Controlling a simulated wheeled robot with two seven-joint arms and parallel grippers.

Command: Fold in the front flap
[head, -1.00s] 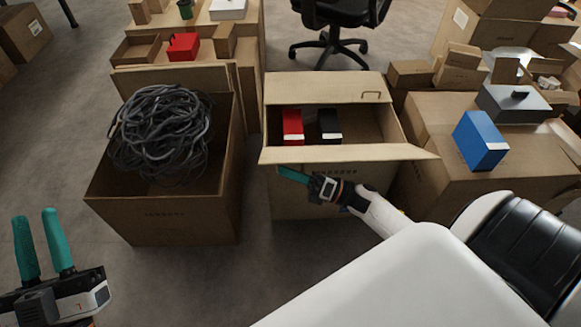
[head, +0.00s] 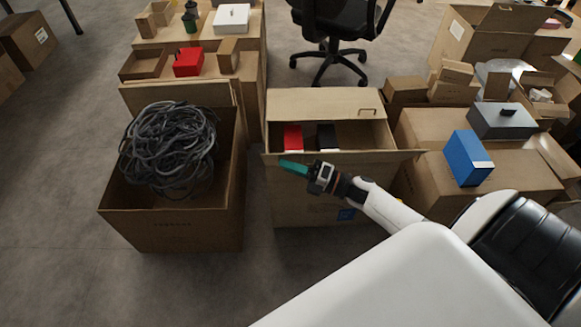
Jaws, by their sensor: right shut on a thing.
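The open carton (head: 300,208) stands in the middle of the head view. Its front flap (head: 375,157) runs along the near top edge as a narrow strip, seen nearly edge-on, and sticks out past the carton's right side. The back flap (head: 320,102) stands up behind the opening. A red box (head: 293,137) and a black box (head: 326,136) are inside, their lower parts hidden by the front flap. My right gripper (head: 293,167) is at the left part of the front flap, teal fingers together, shut on it; the exact contact is hard to see. My left gripper is out of view.
A carton (head: 170,232) piled with dark cable stands close on the left. A carton with a blue box (head: 467,158) and a grey box (head: 503,121) is close on the right. An office chair (head: 335,65) is behind. Bare floor (head: 60,220) lies at left.

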